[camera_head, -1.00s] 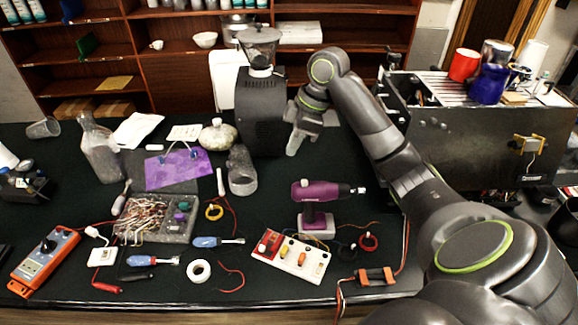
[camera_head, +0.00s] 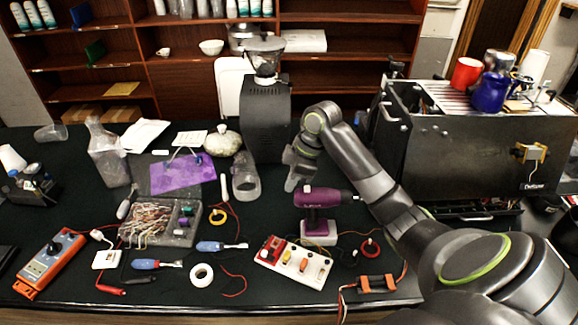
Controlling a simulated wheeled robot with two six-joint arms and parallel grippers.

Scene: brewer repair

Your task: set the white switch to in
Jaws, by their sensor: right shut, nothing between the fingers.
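A white switch board (camera_head: 270,264) lies at the front middle of the dark table, with a red part at its left end and small yellow, orange and white switches along it. The positions of the small switches are too small to tell. A separate small white square piece (camera_head: 105,260) with a wire lies at the left. My right gripper (camera_head: 291,186) is shut and empty, pointing down above the table behind the purple drill, apart from the board. My left gripper is not in view.
A purple drill (camera_head: 318,198) stands right behind the board. A clear plastic cup (camera_head: 246,184) lies left of my right gripper. An orange battery pack (camera_head: 377,284) with wires lies to the right, and a roll of white tape (camera_head: 201,275) to the left. A large metal machine (camera_head: 480,155) stands at the right.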

